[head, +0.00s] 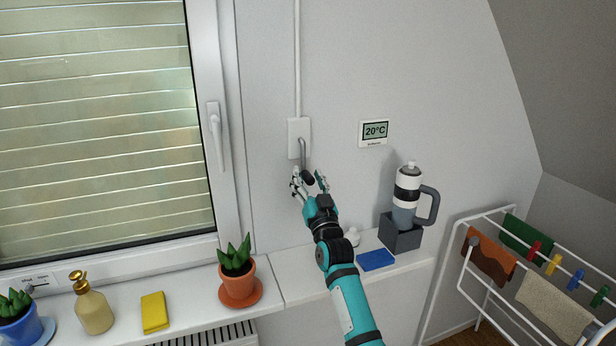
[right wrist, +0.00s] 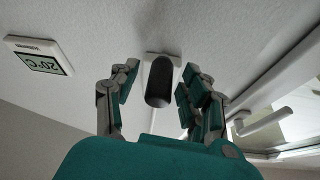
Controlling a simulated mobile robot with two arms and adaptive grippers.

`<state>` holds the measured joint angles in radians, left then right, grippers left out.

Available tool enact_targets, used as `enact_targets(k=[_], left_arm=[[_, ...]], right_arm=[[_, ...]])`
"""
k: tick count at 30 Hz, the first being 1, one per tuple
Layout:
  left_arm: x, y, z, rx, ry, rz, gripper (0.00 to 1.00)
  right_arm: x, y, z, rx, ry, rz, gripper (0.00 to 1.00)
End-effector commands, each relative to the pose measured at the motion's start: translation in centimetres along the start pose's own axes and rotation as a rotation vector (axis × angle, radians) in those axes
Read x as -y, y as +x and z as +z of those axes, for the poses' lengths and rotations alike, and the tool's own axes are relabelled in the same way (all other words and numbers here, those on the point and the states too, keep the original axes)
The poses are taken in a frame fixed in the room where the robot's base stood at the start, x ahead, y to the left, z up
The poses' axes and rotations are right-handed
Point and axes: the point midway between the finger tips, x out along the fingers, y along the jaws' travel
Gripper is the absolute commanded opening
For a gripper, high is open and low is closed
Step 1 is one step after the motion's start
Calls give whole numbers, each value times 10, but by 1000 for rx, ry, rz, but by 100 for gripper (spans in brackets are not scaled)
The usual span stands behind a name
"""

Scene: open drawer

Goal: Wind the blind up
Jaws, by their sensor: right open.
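The blind (head: 95,130) hangs behind the window at the left of the head view, its pale slats covering the visible pane. A white winder box (head: 299,137) is on the wall right of the window, with a grey crank (head: 303,152) hanging from it and a dark knob (head: 307,177) at its lower end. My right gripper (head: 308,183) is open at the knob. In the right wrist view the dark knob (right wrist: 159,83) stands between the spread fingers of my right gripper (right wrist: 158,92), with gaps on both sides. My left gripper is not in view.
A thermostat (head: 375,132) is on the wall to the right. A drying rack (head: 470,288) stands far right.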

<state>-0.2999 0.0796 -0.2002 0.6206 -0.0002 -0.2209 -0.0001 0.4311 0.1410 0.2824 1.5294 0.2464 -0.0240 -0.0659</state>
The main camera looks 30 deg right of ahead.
Motion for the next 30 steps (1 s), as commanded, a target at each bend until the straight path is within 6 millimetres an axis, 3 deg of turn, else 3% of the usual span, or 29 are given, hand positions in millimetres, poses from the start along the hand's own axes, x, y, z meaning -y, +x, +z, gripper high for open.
enact_targets(k=[7, 18, 30], left_arm=[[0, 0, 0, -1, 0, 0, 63], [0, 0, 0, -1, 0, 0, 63], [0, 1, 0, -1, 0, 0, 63]], right_arm=[[0, 1, 0, 0, 0, 0, 47], [0, 1, 0, 0, 0, 0, 0], [-1, 1, 0, 0, -5, -2, 0]])
